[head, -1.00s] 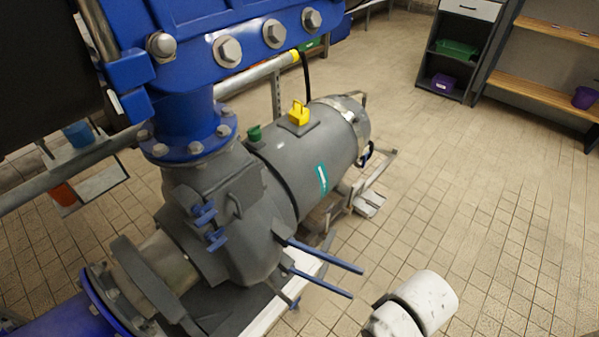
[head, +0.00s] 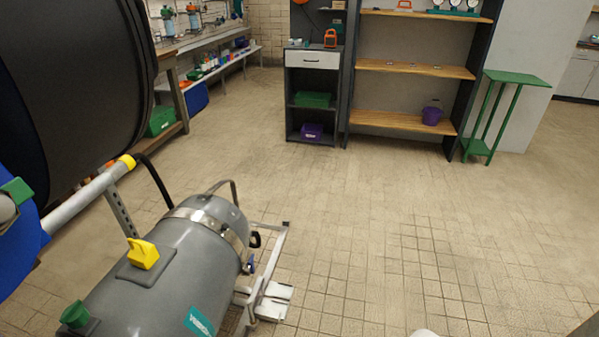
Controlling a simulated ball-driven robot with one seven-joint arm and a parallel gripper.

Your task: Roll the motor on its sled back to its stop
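The grey cylindrical motor (head: 165,270) lies at the lower left in the head view, its far end pointing up the picture. A yellow fitting (head: 143,253) and a green cap (head: 75,314) stand on its top. A metal band (head: 210,225) circles its far end, with a curved handle (head: 225,188) above it. The sled's pale metal frame (head: 270,285) shows to the right of the motor's far end. The motor's near end and the rest of the sled are out of frame. My gripper is not in view.
A black drawer unit (head: 312,108) and wooden shelves (head: 400,70) stand at the back, with a green stand (head: 492,110) to their right. A workbench (head: 205,42) is at back left. Tiled floor (head: 400,230) is open right of the motor.

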